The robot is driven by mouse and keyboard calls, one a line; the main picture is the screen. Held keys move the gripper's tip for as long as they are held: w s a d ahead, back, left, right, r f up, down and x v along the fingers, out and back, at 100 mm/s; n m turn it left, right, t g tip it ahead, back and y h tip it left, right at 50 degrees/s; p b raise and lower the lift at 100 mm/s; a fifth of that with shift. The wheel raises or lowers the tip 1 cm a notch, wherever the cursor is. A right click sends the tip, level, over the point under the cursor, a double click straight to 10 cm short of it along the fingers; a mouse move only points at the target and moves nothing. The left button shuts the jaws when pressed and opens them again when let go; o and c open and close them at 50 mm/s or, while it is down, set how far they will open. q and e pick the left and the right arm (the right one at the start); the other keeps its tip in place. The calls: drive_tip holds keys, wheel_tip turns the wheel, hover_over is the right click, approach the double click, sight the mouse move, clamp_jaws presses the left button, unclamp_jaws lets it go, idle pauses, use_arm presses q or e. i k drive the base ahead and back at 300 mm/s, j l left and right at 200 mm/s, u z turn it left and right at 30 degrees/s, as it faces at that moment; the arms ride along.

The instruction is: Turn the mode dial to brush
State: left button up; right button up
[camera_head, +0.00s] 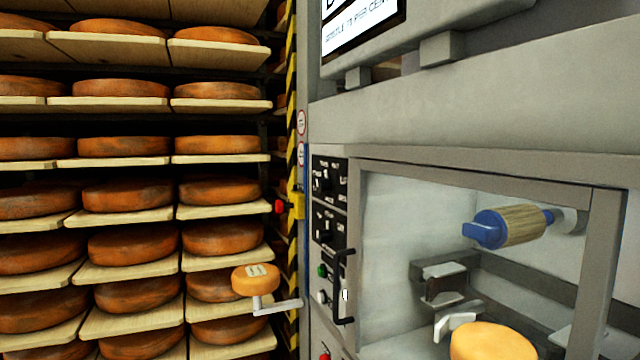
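A black control panel (341,210) is on the left front of the grey machine, left of its window. It carries an upper dial (322,182) and a lower dial (325,236), both black with small white labels around them. The labels are too small to read surely, so I cannot tell which dial is the mode dial or where either points. Inside the window a blue-ended roller brush (512,226) with a tan middle sticks out from the right wall. Neither of my grippers shows in the head view.
A green button (322,270) and a pale knob (322,297) sit below the dials. A black door handle (345,286) stands out beside them. A small cheese (255,280) sits on an arm-like holder at left. Another cheese (492,342) is inside the machine. Shelves of cheese wheels (120,89) fill the left.

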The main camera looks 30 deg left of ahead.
sight(323, 185)
drive_tip(key=i+j+z, duration=0.1)
drive_tip(key=j, duration=0.3)
drive_tip(key=i+j, duration=0.25)
drive_tip(key=j, duration=0.2)
drive_tip(key=i+j+z, duration=0.15)
drive_tip(key=j, duration=0.25)
drive_tip(key=i+j+z, duration=0.1)
drive_tip(key=j, duration=0.35)
drive_tip(key=i+j, duration=0.15)
drive_tip(key=j, duration=0.25)
drive_tip(key=i+j+z, duration=0.15)
drive_tip(key=j, duration=0.3)
